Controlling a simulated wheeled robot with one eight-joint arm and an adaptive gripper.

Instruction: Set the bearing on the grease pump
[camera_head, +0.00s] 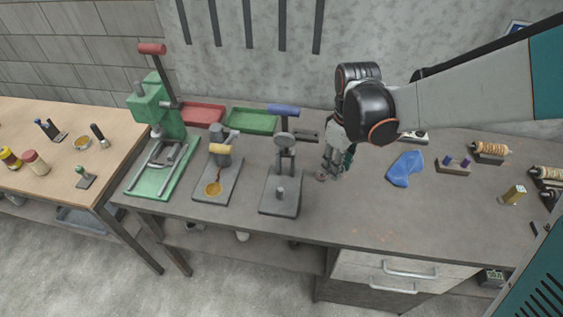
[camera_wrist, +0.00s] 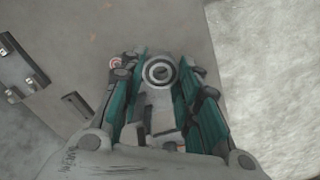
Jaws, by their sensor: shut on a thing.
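My gripper (camera_head: 337,160) points down over the middle of the grey bench. In the wrist view its fingers (camera_wrist: 160,85) are shut on the bearing (camera_wrist: 158,71), a small metal ring with a dark centre. I cannot make out the bearing clearly in the head view. To the gripper's left stands a blue-handled device (camera_head: 284,142) with a round gauge-like disc and a short post on its base. Left of that is a wooden-handled device (camera_head: 220,158) with an amber patch on its base. I cannot tell for certain which is the grease pump. The gripper is apart from both.
A green press (camera_head: 160,125) stands at the bench's left end. Red (camera_head: 202,114) and green (camera_head: 251,121) trays lie behind. A blue cloth (camera_head: 405,168) and a peg block (camera_head: 454,164) are to the right. The bench front, right of the blue-handled device, is clear.

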